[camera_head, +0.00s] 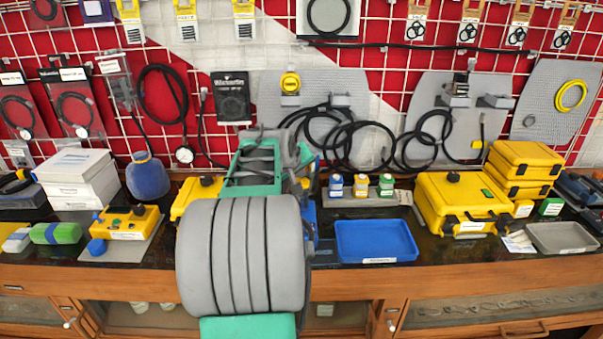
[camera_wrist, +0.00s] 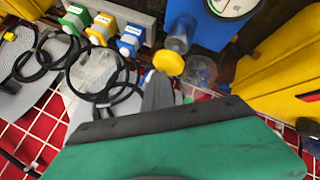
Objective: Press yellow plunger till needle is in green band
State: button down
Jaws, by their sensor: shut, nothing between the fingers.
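The yellow plunger (camera_wrist: 168,62) shows in the wrist view as a round yellow cap on a clear cylinder (camera_wrist: 180,35) beside a blue housing (camera_wrist: 205,25). A white gauge dial (camera_wrist: 233,6) on that housing is cut off by the top edge; its needle and green band cannot be read. My gripper (camera_wrist: 158,78) is shut and empty, its dark grey tip close below the cap in the picture; I cannot tell whether they touch. In the head view my arm hides the plunger and gauge; only a blue strip, probably the housing, shows at its right.
A blue tray (camera_head: 376,241) lies right of my arm, with several small capped bottles (camera_head: 361,186) behind it. A yellow case (camera_head: 465,203) stands farther right. A yellow device with a blue knob (camera_head: 126,222) is at left. Black hoses (camera_head: 345,135) hang behind.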

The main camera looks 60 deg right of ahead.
jog(key=shift+r+p, duration=0.85)
jog(key=shift+r, duration=0.75)
jog(key=shift+r, duration=0.1)
notch_tip(320, 180, up, 5)
jog(key=p, duration=0.3)
